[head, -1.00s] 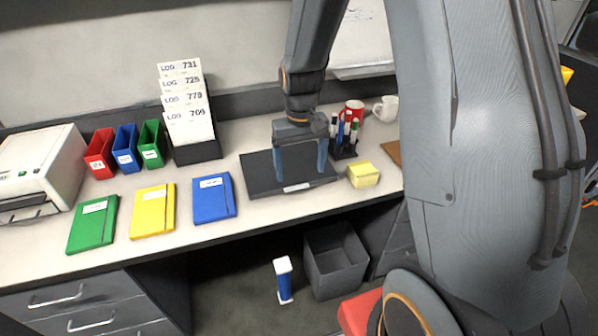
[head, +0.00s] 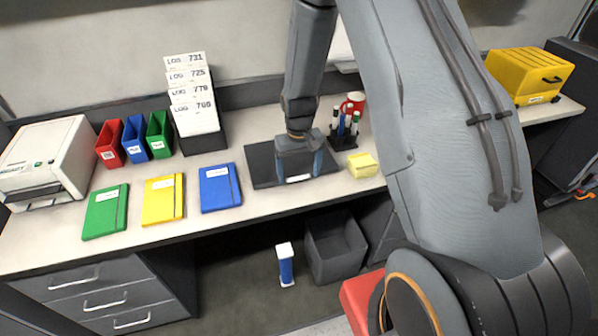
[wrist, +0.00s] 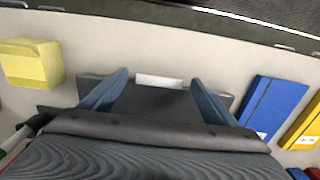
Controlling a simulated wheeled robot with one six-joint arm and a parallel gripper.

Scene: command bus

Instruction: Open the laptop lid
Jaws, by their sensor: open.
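The laptop (head: 262,166) is a flat, dark, closed slab on the desk in the head view, with a white label on its front edge. In the wrist view its dark lid (wrist: 158,103) lies between my fingers, and the white label shows at the edge. My gripper (head: 300,170) points down over the laptop, its two blue-grey fingers spread apart. In the wrist view my gripper (wrist: 157,85) is open, with nothing held between the fingers. Whether the fingertips touch the laptop I cannot tell. My gripper hides part of the lid.
A yellow note block (head: 362,165) sits close right of the laptop, with a pen holder (head: 343,138) behind it. A blue notebook (head: 220,187) lies to the left, beside yellow (head: 163,200) and green (head: 105,211) ones. A log rack (head: 203,142) stands behind left.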

